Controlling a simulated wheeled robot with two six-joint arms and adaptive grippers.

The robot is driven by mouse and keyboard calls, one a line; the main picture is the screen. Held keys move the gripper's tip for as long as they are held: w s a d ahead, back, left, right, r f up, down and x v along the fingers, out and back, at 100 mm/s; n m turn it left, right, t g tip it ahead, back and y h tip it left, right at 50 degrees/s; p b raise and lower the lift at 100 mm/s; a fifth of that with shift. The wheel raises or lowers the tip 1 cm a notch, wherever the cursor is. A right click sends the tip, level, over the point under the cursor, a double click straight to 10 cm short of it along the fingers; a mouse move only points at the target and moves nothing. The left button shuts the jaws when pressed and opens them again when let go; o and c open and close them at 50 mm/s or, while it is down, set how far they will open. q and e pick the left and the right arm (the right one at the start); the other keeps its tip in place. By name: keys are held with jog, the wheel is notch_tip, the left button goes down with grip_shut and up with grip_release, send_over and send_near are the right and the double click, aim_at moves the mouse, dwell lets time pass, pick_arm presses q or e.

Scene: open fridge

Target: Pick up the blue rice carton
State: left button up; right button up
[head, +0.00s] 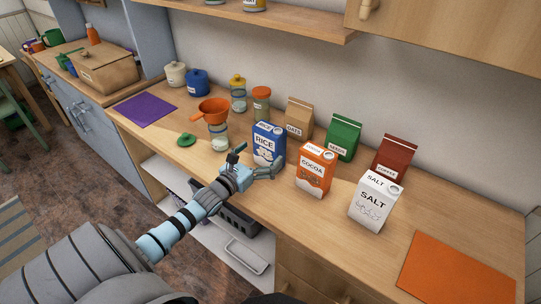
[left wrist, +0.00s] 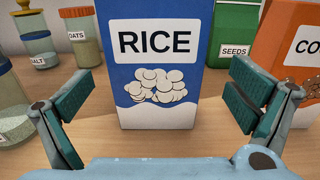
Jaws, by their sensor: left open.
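The blue rice carton (head: 267,144) stands upright on the wooden counter, with a white lower part and a RICE label. My left gripper (head: 258,160) is open in front of it in the head view. In the left wrist view the carton (left wrist: 153,70) stands straight ahead, centred between the two spread fingers (left wrist: 158,105). The fingers appear to be short of the carton's sides, and nothing is between them but the view of the carton. My right gripper is not in view.
The orange cocoa carton (head: 314,170) stands close to the right of the rice carton. A green seeds bag (head: 343,138) and an oats bag (head: 299,118) stand behind. A jar with an orange funnel (head: 211,110) is to the left. A white salt carton (head: 375,202) stands further right.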

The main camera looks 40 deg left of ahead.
aim_at(265, 149)
pick_arm(q)
jog(key=shift+w+a+f+b, duration=0.2)
jog(key=shift+w+f+b, duration=0.15)
jog(key=shift+w+b, duration=0.45)
jog(key=w+p, duration=0.1)
jog(key=w+r, duration=0.1)
jog(key=w, duration=0.1)
jog(key=shift+a+r+p, duration=0.1)
jog(key=shift+a+p, duration=0.1)
jog(key=shift+p, duration=0.2)
jog(key=shift+w, duration=0.15)
jog(key=shift+d+f, duration=0.1)
jog(key=shift+f, duration=0.1)
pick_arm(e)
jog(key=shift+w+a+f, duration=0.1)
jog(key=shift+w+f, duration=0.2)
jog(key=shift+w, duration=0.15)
pick_arm(q)
jog(key=c, duration=1.5)
